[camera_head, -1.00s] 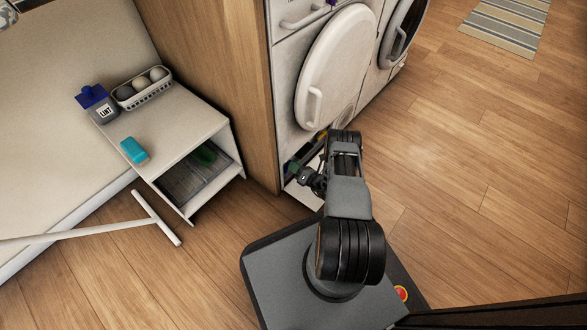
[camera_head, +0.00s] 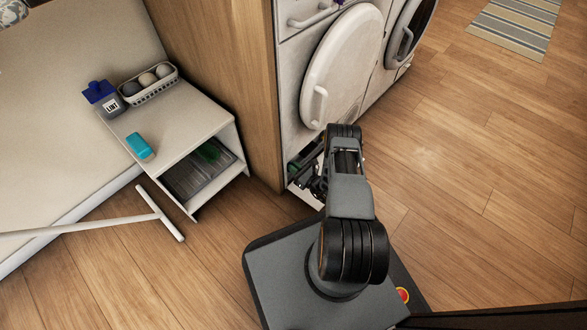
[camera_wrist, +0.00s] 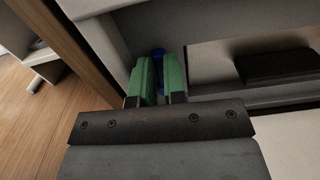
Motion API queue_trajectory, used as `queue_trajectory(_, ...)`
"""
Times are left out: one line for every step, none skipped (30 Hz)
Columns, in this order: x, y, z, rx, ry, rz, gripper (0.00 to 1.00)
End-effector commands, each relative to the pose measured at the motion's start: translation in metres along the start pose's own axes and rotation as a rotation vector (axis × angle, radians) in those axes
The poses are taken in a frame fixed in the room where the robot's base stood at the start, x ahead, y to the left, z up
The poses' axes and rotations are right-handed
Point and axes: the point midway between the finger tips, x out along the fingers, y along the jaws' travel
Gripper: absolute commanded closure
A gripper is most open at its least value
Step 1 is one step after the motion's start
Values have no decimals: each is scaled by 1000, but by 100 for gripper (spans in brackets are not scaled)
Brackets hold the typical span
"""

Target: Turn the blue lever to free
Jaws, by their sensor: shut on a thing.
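The blue lever (camera_wrist: 158,62) shows in the wrist view between the two green fingers of my gripper (camera_wrist: 160,80). It is inside the low open compartment at the bottom of the white machine (camera_head: 292,95). My gripper is shut on the lever, and the fingers hide most of it. In the head view my arm reaches down to this compartment, and the gripper (camera_head: 308,178) is partly hidden by the arm. The lever cannot be made out there.
A dark block (camera_wrist: 275,66) sits right of the fingers in the compartment. A wood side panel (camera_head: 225,80) stands left of the machine. A white shelf unit (camera_head: 185,125) holds a lint bottle, a basket of balls and a teal block. Open floor lies to the right.

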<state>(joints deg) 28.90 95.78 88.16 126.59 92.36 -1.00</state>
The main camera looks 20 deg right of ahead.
Motion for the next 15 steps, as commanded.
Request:
queue_trajectory(2,0,4,-17,-11,6,100)
queue_trajectory(2,1,4,-25,-11,7,100)
queue_trajectory(2,1,4,-33,-11,7,100)
queue_trajectory(2,2,4,-38,-11,7,100)
queue_trajectory(2,2,4,-43,-10,7,100)
queue_trajectory(2,2,4,-48,-10,7,100)
queue_trajectory(2,2,4,-51,-10,8,100)
queue_trajectory(2,3,4,-54,-10,8,100)
queue_trajectory(2,3,4,-57,-10,8,100)
queue_trajectory(2,3,4,-58,-10,8,100)
queue_trajectory(2,3,4,-59,-10,9,100)
queue_trajectory(2,3,3,-59,-10,9,100)
queue_trajectory(2,3,3,-59,-10,9,100)
queue_trajectory(2,3,3,-59,-9,9,100)
queue_trajectory(2,4,3,-59,-9,10,100)
